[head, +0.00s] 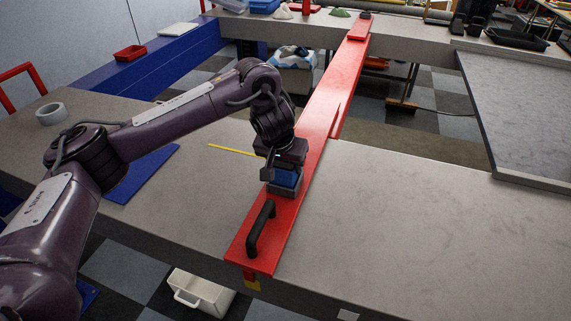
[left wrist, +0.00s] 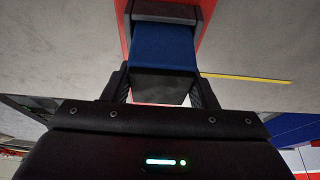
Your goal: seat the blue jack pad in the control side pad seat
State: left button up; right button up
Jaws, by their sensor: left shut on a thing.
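The blue jack pad (head: 286,177) is held under my left gripper (head: 283,168), whose fingers are shut on it. In the left wrist view the blue pad (left wrist: 163,47) lies between the fingertips of the gripper (left wrist: 163,84). Directly below it is a grey block-like seat (head: 285,189) on the red beam (head: 318,110), near the beam's black handle. The grey seat also shows past the pad in the left wrist view (left wrist: 168,12). Whether the pad touches the seat or sits in it, I cannot tell. My right gripper is in neither view.
The red beam runs from the near grey bench to a far bench, with a black handle (head: 261,229) at its near end. A blue mat (head: 143,174), a yellow strip (head: 232,150) and a tape roll (head: 51,113) lie left. The bench right of the beam is clear.

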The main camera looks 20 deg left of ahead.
pick_arm(q)
jog(key=o, duration=1.3)
jog(key=p+v, duration=0.3)
jog(key=v, duration=0.9)
jog(key=shift+p, duration=0.35)
jog(key=shift+s, duration=0.15)
